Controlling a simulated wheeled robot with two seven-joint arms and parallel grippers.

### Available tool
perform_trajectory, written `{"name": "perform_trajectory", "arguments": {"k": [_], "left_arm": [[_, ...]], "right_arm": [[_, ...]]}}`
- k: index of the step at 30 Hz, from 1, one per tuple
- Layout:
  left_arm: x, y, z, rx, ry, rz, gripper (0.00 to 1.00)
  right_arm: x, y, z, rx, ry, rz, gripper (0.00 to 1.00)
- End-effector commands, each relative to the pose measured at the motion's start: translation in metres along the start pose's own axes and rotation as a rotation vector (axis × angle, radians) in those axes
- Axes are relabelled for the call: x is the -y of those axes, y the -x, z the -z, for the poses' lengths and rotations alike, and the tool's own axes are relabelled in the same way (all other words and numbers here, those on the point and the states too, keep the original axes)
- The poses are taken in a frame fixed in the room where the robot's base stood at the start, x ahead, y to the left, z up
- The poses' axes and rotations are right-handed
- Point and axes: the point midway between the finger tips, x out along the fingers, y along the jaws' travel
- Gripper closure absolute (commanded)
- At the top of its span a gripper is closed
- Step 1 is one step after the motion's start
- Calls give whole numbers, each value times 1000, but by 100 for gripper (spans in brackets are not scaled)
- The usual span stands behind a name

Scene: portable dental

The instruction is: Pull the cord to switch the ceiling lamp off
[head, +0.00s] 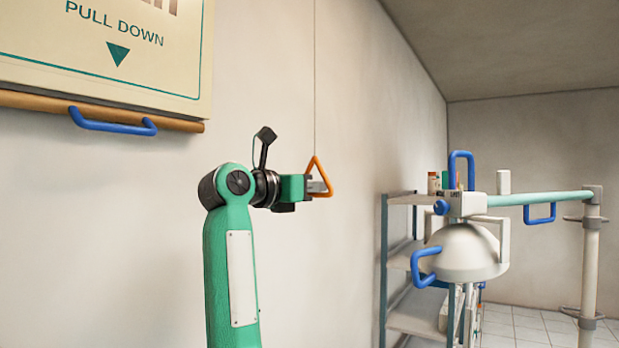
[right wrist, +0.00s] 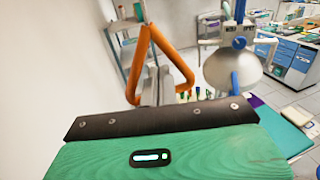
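The pull cord (head: 314,80) hangs straight down beside the wall from above the picture in the head view. At its end is an orange triangular handle (head: 325,174), also in the right wrist view (right wrist: 143,58). My right gripper (head: 318,187) is at the handle, its grey fingers (right wrist: 152,85) overlapping the triangle's opening and lower bar. The fingers look close together, but I cannot tell whether they grip the bar, which they partly hide. My left gripper is not in view. The ceiling lamp is not in view.
A pull-down chart (head: 120,70) with a blue handle (head: 112,125) hangs at the upper left. A dental lamp (head: 465,254) on a green arm (head: 540,198) and a shelf rack (head: 415,318) stand to the right. Space around the cord looks free.

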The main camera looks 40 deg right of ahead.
Motion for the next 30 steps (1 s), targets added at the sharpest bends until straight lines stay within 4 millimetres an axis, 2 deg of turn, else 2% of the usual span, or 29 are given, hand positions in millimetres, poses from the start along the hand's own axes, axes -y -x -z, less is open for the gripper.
{"name": "perform_trajectory", "arguments": {"k": [7,21,30], "left_arm": [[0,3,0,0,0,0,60],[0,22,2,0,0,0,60],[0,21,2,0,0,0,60]], "right_arm": [[0,0,-3,-3,1,0,100],[0,0,-30,-2,1,0,100],[0,0,-30,-1,0,-1,100]]}}
